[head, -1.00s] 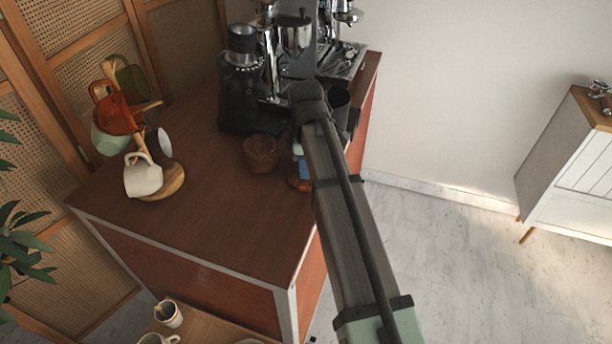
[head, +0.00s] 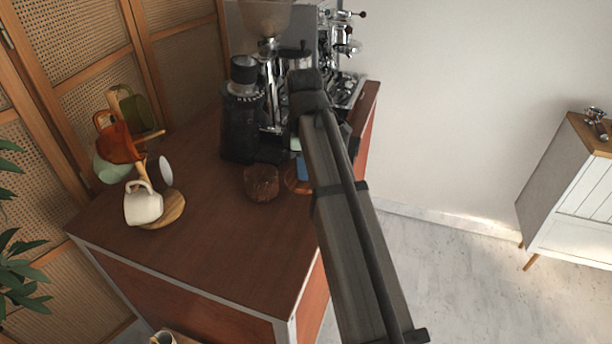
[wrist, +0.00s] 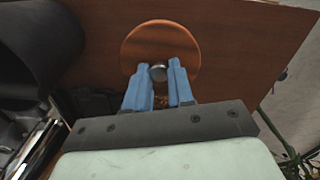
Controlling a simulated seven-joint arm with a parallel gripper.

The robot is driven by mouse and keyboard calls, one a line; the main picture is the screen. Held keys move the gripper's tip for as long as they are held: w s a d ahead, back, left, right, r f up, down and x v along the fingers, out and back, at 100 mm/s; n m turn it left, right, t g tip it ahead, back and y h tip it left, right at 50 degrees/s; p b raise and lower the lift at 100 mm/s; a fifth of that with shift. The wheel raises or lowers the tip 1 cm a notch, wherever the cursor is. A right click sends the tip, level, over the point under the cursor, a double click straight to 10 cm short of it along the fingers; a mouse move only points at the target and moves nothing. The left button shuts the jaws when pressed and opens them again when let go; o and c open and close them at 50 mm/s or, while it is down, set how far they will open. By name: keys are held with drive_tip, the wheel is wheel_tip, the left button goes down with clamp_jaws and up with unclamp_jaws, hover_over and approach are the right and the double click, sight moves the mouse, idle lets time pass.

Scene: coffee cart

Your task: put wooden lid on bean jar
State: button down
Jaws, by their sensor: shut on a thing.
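The wooden lid (wrist: 137,45) is a round orange-brown disc with a silver knob (wrist: 158,72) in the wrist view. My gripper (wrist: 160,68) has blue fingers closed on the knob. In the head view my arm hides most of the gripper; a bit of blue finger shows beside the lid's edge (head: 291,180). A brown, rough-textured container (head: 262,184), which looks like the bean jar, stands on the counter just left of the lid. Whether the lid clears the counter cannot be told.
The brown counter (head: 215,250) has free room at its front. A mug tree with several mugs, including a white mug (head: 143,206), stands at the left. A black grinder (head: 243,120) and an espresso machine (head: 340,60) stand behind the container.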

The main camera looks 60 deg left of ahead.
drive_tip(key=s+a+r, duration=0.6)
drive_tip(key=s+a, duration=0.2)
drive_tip(key=a, duration=0.2)
drive_tip(key=shift+n, duration=0.4)
drive_tip(key=shift+s+a, duration=0.1)
wheel_tip(320, 180, down, 6)
idle(0.4)
drive_tip(key=shift+f, duration=0.25)
idle(1.8)
drive_tip(key=shift+c, duration=2.1)
unclamp_jaws()
